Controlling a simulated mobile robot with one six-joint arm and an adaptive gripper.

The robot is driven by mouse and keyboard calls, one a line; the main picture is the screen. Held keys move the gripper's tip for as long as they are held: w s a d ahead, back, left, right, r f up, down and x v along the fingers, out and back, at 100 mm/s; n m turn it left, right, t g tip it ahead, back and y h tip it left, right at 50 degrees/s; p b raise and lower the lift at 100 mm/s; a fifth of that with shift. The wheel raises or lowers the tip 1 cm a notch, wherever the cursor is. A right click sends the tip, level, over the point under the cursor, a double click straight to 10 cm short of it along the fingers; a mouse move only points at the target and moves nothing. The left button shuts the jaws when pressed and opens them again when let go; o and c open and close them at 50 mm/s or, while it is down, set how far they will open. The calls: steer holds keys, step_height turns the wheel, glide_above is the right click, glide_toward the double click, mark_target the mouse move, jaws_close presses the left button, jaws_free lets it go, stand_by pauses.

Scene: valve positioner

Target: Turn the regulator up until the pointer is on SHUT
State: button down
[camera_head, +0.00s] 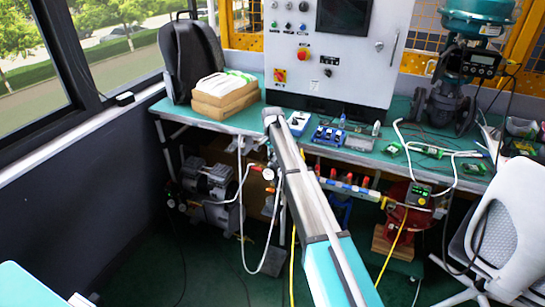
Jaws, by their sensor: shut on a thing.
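A small regulator (268,174) with a red-and-white body shows just left of my arm, below the bench edge. A round gauge (269,188) sits close under it, too small to read. My long grey arm link reaches from the bottom of the picture up to the bench front and covers the space right of the regulator. My gripper cannot be made out; it appears hidden behind my arm. A valve with a teal actuator (478,18) stands at the right end of the bench, with a black positioner (482,63) on it. The pointer and the word SHUT cannot be read.
The teal bench (225,118) carries cardboard boxes (226,97), a black backpack (190,55) and small devices. A grey control cabinet (330,50) stands behind. A compressor (210,180) and loose hoses are below. A white chair (512,225) blocks the right; floor is visible at left.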

steer(key=shift+m, duration=1)
steer(key=c, duration=0.7)
jaws_free()
steer(key=shift+n, duration=2.7)
steer(key=n, duration=0.5)
steer(key=shift+n, duration=0.3)
step_height(320, 180, up, 14)
steer(key=p, duration=1.4)
steer(key=shift+m, duration=0.6)
steer(key=s+d, duration=0.4)
steer(key=s, duration=0.3)
steer(key=s+d+r+p, duration=0.1)
steer(key=s+d, duration=0.4)
steer(key=s, duration=0.2)
steer(key=s+d, duration=0.5)
steer(key=s, duration=0.2)
steer(key=shift+s+d+r, duration=0.2)
